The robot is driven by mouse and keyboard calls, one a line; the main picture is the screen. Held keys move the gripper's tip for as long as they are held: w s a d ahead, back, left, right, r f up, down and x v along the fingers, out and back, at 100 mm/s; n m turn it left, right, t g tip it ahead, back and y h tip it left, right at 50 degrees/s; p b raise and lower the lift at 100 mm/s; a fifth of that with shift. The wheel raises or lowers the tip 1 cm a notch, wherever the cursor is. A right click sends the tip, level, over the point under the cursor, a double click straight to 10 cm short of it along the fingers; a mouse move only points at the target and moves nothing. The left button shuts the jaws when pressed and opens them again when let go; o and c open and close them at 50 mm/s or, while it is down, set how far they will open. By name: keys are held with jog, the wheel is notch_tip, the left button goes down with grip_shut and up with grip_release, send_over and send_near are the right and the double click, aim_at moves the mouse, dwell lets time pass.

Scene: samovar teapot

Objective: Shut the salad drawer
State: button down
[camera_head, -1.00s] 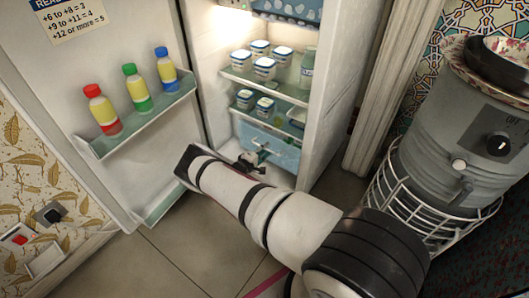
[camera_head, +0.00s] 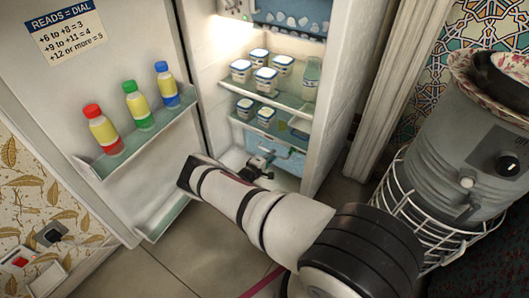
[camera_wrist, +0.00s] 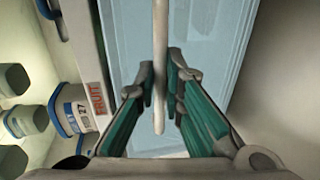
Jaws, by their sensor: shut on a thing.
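The salad drawer is a translucent light-blue box (camera_head: 288,160) at the bottom of the open fridge, below the lowest shelf of tubs. In the wrist view its blue face (camera_wrist: 222,50) fills the background. A pale bar handle (camera_wrist: 160,30) runs upright through the middle of the wrist view. My gripper (camera_wrist: 160,75) is shut on this handle, one finger on each side. In the head view my gripper (camera_head: 258,167) is at the drawer's front, and part of the drawer is hidden behind it. I cannot tell exactly how far out the drawer is.
The fridge door (camera_head: 135,55) stands open at the left, with several coloured-cap bottles on its shelf. Tubs (camera_head: 262,80) stand on the shelves above the drawer. A "FRUIT" label (camera_wrist: 97,98) shows in the wrist view. A grey samovar (camera_head: 450,145) stands in a wire rack at the right.

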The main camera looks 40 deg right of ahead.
jog(key=shift+d, duration=0.15)
jog(key=c, duration=1.7)
grip_release()
jog(key=shift+w+d, duration=0.1)
jog(key=v, duration=1.2)
